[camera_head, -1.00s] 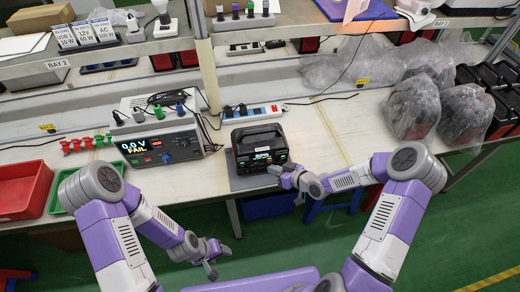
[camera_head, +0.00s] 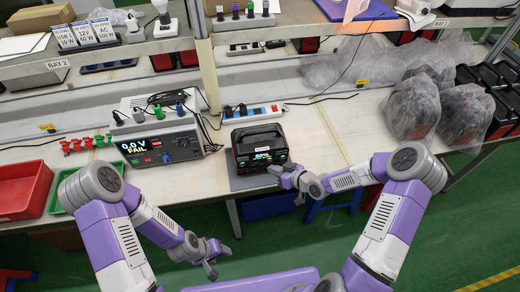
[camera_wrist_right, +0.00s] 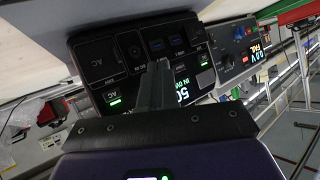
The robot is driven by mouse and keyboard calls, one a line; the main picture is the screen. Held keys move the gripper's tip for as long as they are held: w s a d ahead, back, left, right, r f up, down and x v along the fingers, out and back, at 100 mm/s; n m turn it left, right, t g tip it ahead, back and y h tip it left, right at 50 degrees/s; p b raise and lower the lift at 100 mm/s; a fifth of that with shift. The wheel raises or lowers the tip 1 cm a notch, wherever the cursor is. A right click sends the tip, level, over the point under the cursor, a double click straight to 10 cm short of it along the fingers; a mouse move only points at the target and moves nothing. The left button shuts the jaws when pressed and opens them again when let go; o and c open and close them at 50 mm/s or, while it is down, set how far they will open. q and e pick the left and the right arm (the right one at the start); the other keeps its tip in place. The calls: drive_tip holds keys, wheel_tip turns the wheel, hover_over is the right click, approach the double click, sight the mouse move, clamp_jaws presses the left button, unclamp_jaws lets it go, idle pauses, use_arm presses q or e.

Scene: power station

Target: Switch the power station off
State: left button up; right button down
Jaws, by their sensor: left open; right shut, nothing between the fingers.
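The power station (camera_head: 259,143) is a dark box with a top handle, standing on a grey mat on the bench; its front display is lit. In the right wrist view its front panel (camera_wrist_right: 97,60) shows ports, buttons with green lights and a lit screen partly hidden by my fingers. My right gripper (camera_head: 274,170) is shut and empty, with its fingertips at the lower right of the front panel; it also shows in the right wrist view (camera_wrist_right: 160,66). I cannot tell whether the tips touch a button. My left gripper (camera_head: 216,264) is open and empty, low in front of the bench.
A tester (camera_head: 165,147) reading "0.0 V FAIL" stands left of the power station. A power strip (camera_head: 252,112) lies behind it. A red bin (camera_head: 22,187) is at the far left, and bagged units (camera_head: 412,107) are at the right.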

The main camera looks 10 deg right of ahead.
drive_tip(key=shift+w, duration=0.1)
idle(0.5)
drive_tip(key=shift+w, duration=0.35)
drive_tip(key=shift+w+b, duration=0.3)
drive_tip(key=shift+w, duration=0.1)
idle(0.5)
drive_tip(key=shift+s, duration=0.85)
drive_tip(key=s, duration=0.6)
drive_tip(key=shift+d, duration=0.15)
idle(0.6)
